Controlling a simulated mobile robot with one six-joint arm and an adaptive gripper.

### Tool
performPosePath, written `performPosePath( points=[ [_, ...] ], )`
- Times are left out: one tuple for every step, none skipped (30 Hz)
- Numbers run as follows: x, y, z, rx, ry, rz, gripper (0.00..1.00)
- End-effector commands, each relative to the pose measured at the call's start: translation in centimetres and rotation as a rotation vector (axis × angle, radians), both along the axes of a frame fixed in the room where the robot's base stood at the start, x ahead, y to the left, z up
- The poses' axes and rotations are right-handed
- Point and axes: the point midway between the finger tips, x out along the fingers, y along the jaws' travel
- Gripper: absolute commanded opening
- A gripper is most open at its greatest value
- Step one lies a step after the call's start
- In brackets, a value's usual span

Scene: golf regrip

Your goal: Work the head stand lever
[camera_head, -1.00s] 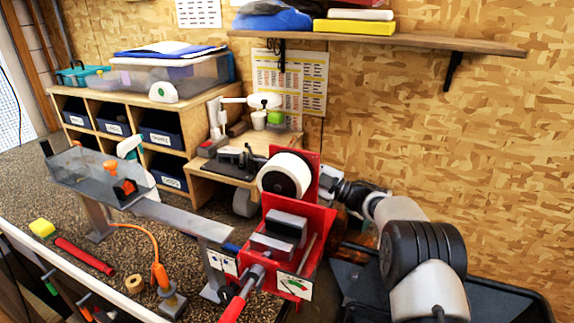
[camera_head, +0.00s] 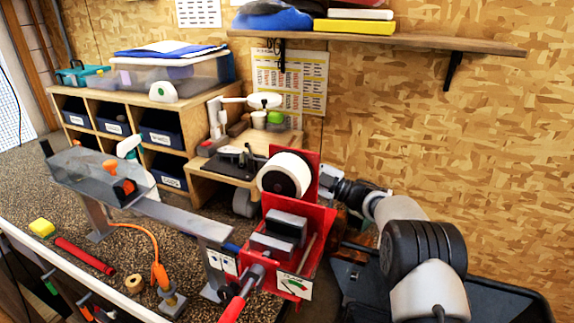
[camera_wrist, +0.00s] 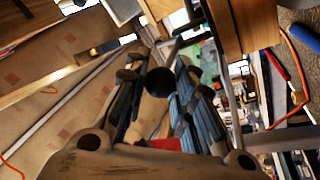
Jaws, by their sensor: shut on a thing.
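The red head stand (camera_head: 312,222) stands at the bench's front right, with a grey clamp block (camera_head: 285,228) and a white roll (camera_head: 285,174) on it. A red handle (camera_head: 232,308) sticks out at its front. My gripper (camera_head: 332,181) is at the right of the stand's upright plate, partly hidden behind it. In the wrist view my gripper (camera_wrist: 155,85) has its fingers on both sides of a round black knob (camera_wrist: 159,81), shut on it. The rod under the knob is hidden, so I cannot tell how far the lever is turned.
A grey beam (camera_head: 185,218) runs left from the stand to a clear tray (camera_head: 95,175). A gauge card (camera_head: 294,286) is on the stand's front. A wooden cubby with blue bins (camera_head: 160,137) stands behind. A wall shelf (camera_head: 430,42) is above my arm.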

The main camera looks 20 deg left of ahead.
Motion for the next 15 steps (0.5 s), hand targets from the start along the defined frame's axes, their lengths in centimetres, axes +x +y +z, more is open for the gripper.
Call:
performPosePath(
  points=[
    [0.0, 0.1, 0.8, 0.003, -0.003, 0.000, 0.00],
    [0.0, 0.1, 1.2, 0.004, -0.003, 0.001, 0.00],
    [0.0, 0.2, 1.8, 0.004, -0.004, 0.001, 0.00],
    [0.0, 0.4, 2.3, 0.005, -0.005, 0.001, 0.00],
    [0.0, 0.4, 2.7, 0.006, -0.005, 0.001, 0.00],
    [0.1, 0.5, 2.8, 0.006, -0.004, 0.000, 0.00],
    [0.1, 0.5, 3.0, 0.007, -0.005, 0.000, 0.00],
    [0.1, 0.5, 3.1, 0.008, -0.006, 0.000, 0.00],
    [0.1, 0.5, 3.2, 0.010, -0.006, 0.000, 0.00],
    [0.1, 0.5, 3.2, 0.010, -0.007, 0.000, 0.00],
    [0.1, 0.6, 3.3, 0.010, -0.009, 0.000, 0.00],
    [0.0, 0.6, 3.3, 0.011, -0.010, 0.001, 0.00],
    [0.0, 0.6, 3.4, 0.011, -0.011, 0.000, 0.00],
    [0.0, 0.6, 3.4, 0.011, -0.011, 0.001, 0.00],
    [0.0, 0.6, 3.4, 0.010, -0.012, 0.001, 0.27]
  ],
)
